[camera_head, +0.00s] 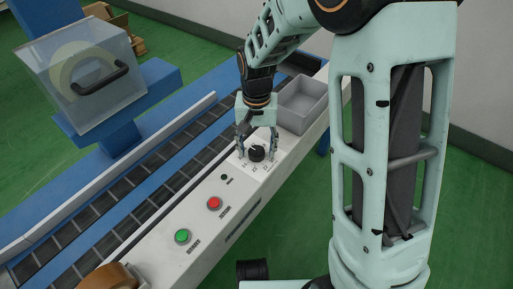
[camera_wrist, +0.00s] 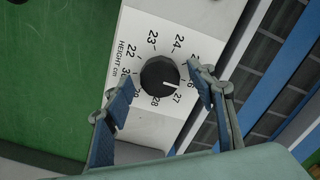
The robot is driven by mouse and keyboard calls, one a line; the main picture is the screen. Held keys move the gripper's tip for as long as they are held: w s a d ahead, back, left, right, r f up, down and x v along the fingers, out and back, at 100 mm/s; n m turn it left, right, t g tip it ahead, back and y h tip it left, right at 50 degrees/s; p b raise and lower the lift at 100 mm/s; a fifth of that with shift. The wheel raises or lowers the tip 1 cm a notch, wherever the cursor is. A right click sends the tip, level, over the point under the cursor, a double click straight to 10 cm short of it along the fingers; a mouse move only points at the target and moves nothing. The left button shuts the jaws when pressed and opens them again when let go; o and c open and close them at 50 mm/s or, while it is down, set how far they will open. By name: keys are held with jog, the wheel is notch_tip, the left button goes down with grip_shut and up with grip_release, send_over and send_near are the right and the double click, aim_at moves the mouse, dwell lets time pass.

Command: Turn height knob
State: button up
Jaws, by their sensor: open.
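The height knob (camera_head: 257,153) is a round black dial on the white top of the conveyor's side panel. In the wrist view the knob (camera_wrist: 160,77) sits in a ring of printed numbers beside the words "HEIGHT cm". Its white pointer line points toward 27. My gripper (camera_head: 258,146) is open above the panel, with its fingers on either side of the knob. In the wrist view my gripper (camera_wrist: 160,98) has one blue-padded finger at the lower left and one at the right of the knob. Both look apart from it.
A red button (camera_head: 214,203), a green button (camera_head: 182,236) and a small black knob (camera_head: 224,177) lie along the panel. A grey tray (camera_head: 301,103) is just behind my gripper. A brown roll (camera_head: 110,277) is at the near end. The blue conveyor (camera_head: 150,172) runs alongside.

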jog(key=c, duration=1.1)
jog(key=shift+n+p, duration=0.3)
jog(key=n+p, duration=0.2)
jog(key=n, duration=0.1)
jog(key=shift+r, duration=0.15)
jog(key=shift+n+p, duration=1.05)
jog(key=shift+n, duration=0.95)
jog(key=o, duration=1.1)
